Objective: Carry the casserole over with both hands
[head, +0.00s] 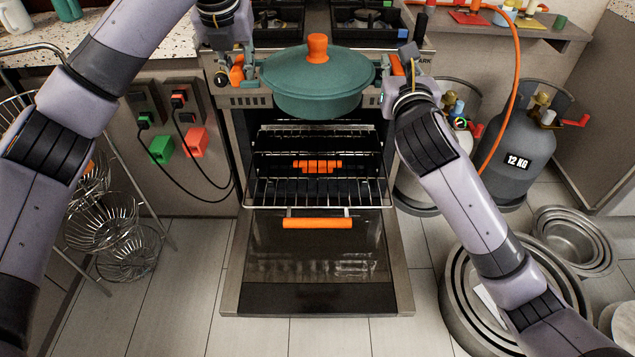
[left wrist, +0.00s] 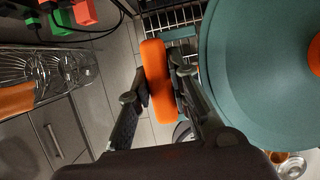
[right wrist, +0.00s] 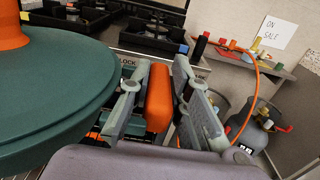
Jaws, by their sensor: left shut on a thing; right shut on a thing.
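The teal casserole (head: 318,84) with its lid and orange knob (head: 317,46) hangs level in the air in front of the stove, above the open oven. My left gripper (head: 238,72) is shut on the casserole's left orange handle, which shows clearly in the left wrist view (left wrist: 157,80). My right gripper (head: 398,72) is shut on the right orange handle, seen in the right wrist view (right wrist: 158,97). The lid sits on the pot. The pot's teal side also fills part of both wrist views.
The oven door (head: 318,260) is folded down with an orange handle, and wire racks (head: 318,190) show inside. Stove burners (head: 365,20) are behind the casserole. Grey gas cylinders (head: 515,150) and nested metal pans (head: 515,290) stand at right. Wire baskets (head: 100,220) stand at left.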

